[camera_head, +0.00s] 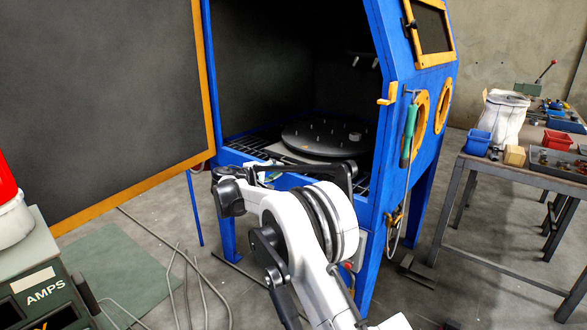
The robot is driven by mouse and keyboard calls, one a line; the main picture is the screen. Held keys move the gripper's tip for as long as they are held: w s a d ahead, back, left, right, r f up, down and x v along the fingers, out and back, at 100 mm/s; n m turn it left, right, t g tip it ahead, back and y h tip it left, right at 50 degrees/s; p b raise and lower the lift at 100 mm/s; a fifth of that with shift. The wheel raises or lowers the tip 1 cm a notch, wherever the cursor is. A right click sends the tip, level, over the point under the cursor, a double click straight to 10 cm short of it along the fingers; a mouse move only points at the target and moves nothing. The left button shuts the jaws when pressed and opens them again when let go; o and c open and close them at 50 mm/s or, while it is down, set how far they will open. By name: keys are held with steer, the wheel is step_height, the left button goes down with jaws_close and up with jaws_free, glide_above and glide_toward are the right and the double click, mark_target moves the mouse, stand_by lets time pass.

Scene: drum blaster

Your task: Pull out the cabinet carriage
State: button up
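The blue cabinet (381,190) with orange trim stands open at its left side. Inside it, the carriage appears as a round dark turntable (315,140) with several small pegs, on a pale base (283,153) above a dark grate. My gripper (268,174) is at the cabinet's lower front edge, in front of the carriage base. My white and black arm reaches up to it from the bottom and hides part of the cabinet front. The fingers are small and dark, so I cannot tell whether they are open, or whether they touch the carriage.
The large orange-framed door (110,100) is swung open on the left. A green-handled tool (408,135) hangs on the cabinet's right side. A metal workbench (510,176) with bins stands at right. A welding machine (38,275) is at lower left, with cables or rods on the floor.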

mark_target(294, 165)
steer(key=b+x, duration=0.2)
steer(key=x, duration=0.8)
steer(key=shift+c, duration=0.3)
jaws_close()
